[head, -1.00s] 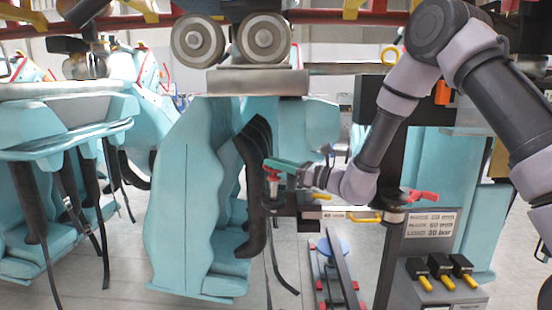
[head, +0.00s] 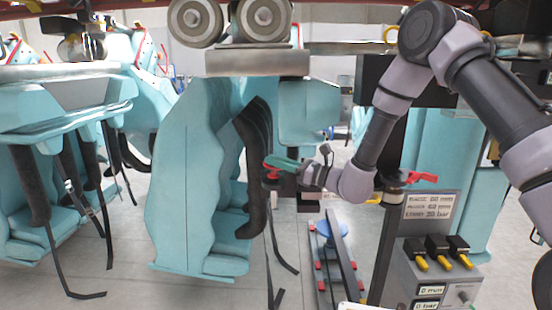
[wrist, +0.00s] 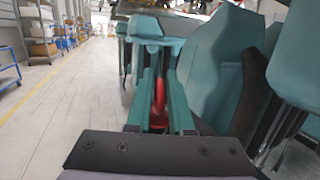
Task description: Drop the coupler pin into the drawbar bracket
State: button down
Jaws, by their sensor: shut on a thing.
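The coupler pin (head: 273,172) is held upright in my gripper (head: 278,164); its red top shows at the green fingertips. In the wrist view the red pin (wrist: 158,104) stands between the two green fingers of my gripper (wrist: 160,85). The dark drawbar bracket (head: 287,185) is right below the fingertips. Little of the pin's metal shaft shows above the bracket. I cannot tell how deep the shaft is in the hole, which is hidden.
Teal seats with a black restraint (head: 256,165) stand close left of my gripper. A red-handled post (head: 408,178) and a control box (head: 437,265) are at the right. A rail (head: 337,260) runs along the floor. In the wrist view, open floor (wrist: 70,110) lies left.

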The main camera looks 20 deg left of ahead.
dwell(0.3)
jog(key=c, duration=0.7)
grip_release()
notch_tip(320, 180, up, 10)
jog(key=shift+f, duration=0.1)
